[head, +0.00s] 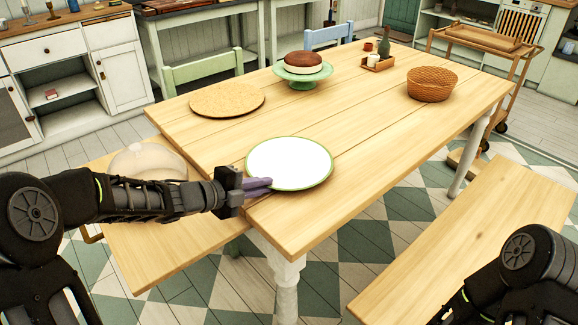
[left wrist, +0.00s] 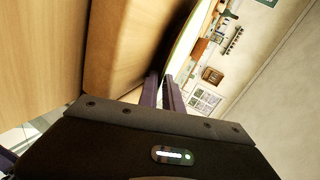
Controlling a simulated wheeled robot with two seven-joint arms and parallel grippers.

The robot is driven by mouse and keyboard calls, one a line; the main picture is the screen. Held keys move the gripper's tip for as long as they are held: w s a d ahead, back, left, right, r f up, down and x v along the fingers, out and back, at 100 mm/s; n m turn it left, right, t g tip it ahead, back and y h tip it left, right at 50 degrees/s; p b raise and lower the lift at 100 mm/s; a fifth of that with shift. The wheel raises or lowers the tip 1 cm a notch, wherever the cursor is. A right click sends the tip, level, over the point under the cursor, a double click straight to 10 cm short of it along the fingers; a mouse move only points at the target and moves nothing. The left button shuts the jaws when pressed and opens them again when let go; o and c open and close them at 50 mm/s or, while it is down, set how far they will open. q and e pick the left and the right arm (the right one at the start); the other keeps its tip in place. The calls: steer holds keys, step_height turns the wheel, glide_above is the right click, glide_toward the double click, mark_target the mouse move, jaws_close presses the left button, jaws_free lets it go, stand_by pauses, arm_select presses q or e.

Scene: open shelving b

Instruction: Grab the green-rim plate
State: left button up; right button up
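The green-rim plate (head: 290,163) is white with a thin green edge and is at the near left edge of the wooden table (head: 365,165). My left gripper (head: 264,186) reaches in from the left, with its purple fingers at the plate's near-left rim. In the left wrist view the plate (left wrist: 190,40) shows nearly edge-on, and its rim runs between the tips of the left gripper (left wrist: 163,84), which are close together on it. My right arm shows at the bottom right of the head view, but its gripper is out of view.
A round woven mat (head: 228,99), a cake (head: 303,62) on a green stand (head: 302,79), a wicker basket (head: 432,86) and a small condiment tray (head: 378,63) stand farther back. Benches (head: 480,240) flank the table. A pale domed object (head: 147,163) is under my left arm.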

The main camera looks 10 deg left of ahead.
stand_by(0.5)
arm_select(q)
jaws_close()
stand_by(1.2)
steer(key=shift+r, duration=0.15)
step_height(320, 180, up, 10)
steer(key=p, duration=0.3)
stand_by(0.8)
